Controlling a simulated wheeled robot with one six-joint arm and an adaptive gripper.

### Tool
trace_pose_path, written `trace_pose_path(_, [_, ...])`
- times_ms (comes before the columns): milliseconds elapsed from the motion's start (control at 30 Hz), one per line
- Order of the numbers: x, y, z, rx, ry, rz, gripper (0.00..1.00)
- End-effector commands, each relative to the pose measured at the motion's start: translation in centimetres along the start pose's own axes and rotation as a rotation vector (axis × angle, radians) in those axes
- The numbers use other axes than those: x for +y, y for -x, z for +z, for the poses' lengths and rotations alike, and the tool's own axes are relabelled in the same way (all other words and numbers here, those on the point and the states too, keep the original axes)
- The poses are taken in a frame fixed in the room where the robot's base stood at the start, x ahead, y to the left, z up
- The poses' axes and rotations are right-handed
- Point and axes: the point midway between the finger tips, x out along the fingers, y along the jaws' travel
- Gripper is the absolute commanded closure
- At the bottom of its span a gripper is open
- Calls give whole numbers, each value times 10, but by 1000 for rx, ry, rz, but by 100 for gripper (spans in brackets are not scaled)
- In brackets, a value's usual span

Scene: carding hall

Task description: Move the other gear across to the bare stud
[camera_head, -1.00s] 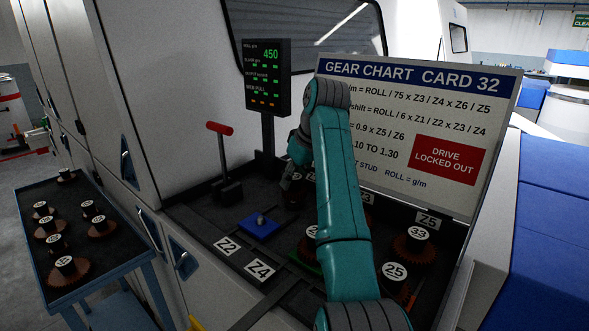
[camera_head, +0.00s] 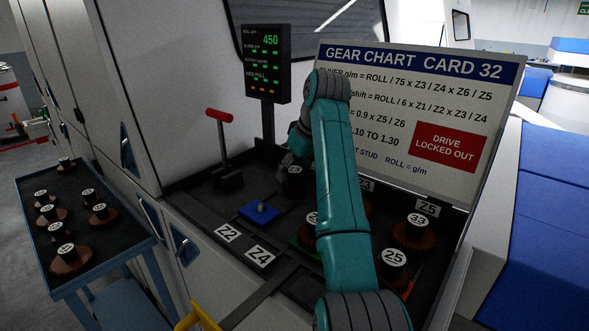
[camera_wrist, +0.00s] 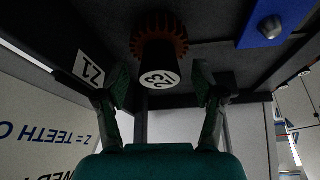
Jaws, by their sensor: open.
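A reddish-brown gear with a dark hub and white number label (camera_wrist: 160,42) stands by the Z1 plate (camera_wrist: 89,69) in the wrist view. In the head view it shows partly behind my arm (camera_head: 293,184). My gripper (camera_wrist: 160,84) is open, with a green-padded finger on each side of the hub's label and gaps between. I cannot tell how far the fingertips are above the gear. The bare stud (camera_head: 262,207) stands on a blue plate (camera_head: 251,213), near the Z2 and Z4 plates; it also shows at the wrist view's upper right (camera_wrist: 270,27).
Gears labelled 33 (camera_head: 414,233) and 25 (camera_head: 394,261) sit at the right of the dark bay. A red-handled lever (camera_head: 221,150) stands behind the stud. A chart board (camera_head: 460,130) stands close behind my arm. A cart (camera_head: 102,270) with several gears is at left.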

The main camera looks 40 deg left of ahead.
Motion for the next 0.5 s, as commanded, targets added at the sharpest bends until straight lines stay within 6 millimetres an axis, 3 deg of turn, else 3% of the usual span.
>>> trace_pose_path(167, [1,13,-1,2,0,2,31])
trace_pose_path(500, [1,63,0,2,0,2,31])
